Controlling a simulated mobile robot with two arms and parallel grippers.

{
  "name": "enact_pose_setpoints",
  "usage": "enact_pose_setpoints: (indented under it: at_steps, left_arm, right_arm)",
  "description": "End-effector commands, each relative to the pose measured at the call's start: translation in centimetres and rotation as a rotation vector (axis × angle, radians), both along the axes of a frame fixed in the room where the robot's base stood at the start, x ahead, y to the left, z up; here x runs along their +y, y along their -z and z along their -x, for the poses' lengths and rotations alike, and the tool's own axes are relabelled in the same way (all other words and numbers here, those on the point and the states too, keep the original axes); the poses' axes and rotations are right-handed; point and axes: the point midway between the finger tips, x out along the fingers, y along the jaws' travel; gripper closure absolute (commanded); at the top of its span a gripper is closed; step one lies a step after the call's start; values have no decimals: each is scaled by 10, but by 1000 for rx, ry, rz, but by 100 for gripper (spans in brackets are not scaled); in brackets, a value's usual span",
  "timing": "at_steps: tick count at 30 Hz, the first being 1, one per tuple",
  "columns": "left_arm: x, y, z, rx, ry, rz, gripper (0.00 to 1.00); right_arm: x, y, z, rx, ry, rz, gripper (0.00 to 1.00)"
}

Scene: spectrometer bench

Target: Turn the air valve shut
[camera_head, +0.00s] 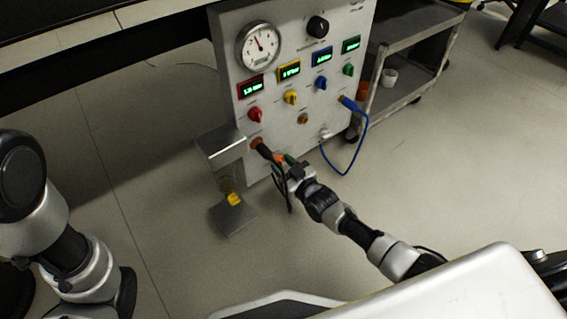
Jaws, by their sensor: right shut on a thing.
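The grey panel (325,55) carries a row of coloured valve knobs: red (255,114), yellow (290,97), blue (320,82) and green (348,70). Their labels are too small to read, so I cannot tell which is the air valve. My right gripper (278,160) is at the panel's lower left, below the red knob and apart from all the knobs. It is shut on a dark plug (262,149), which reaches to an orange-brown port. The gripper hides part of the plug. My left gripper is out of view.
A round gauge (259,45), a black dial (318,27) and small lit displays are above the knobs. A blue cable (346,172) loops from the panel's right side. A metal bracket (222,148) juts out at left. A grey cart (411,93) stands behind right.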

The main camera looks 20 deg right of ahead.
Motion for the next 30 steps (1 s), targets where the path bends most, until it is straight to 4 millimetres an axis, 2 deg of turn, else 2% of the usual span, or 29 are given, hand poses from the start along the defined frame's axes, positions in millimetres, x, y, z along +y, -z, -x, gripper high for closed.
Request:
enact_pose_setpoints:
  at_steps: [6, 15, 22, 30]
  left_arm:
    - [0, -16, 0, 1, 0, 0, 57]
    - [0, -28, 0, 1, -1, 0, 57]
    - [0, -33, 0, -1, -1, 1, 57]
    - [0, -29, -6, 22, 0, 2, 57]
  right_arm:
    - [1, -2, 1, -58, 0, 169, 87]
    - [2, -1, 1, -157, 0, 438, 87]
    - [2, 1, 1, -232, 0, 644, 87]
    - [3, 2, 1, -320, 0, 885, 87]
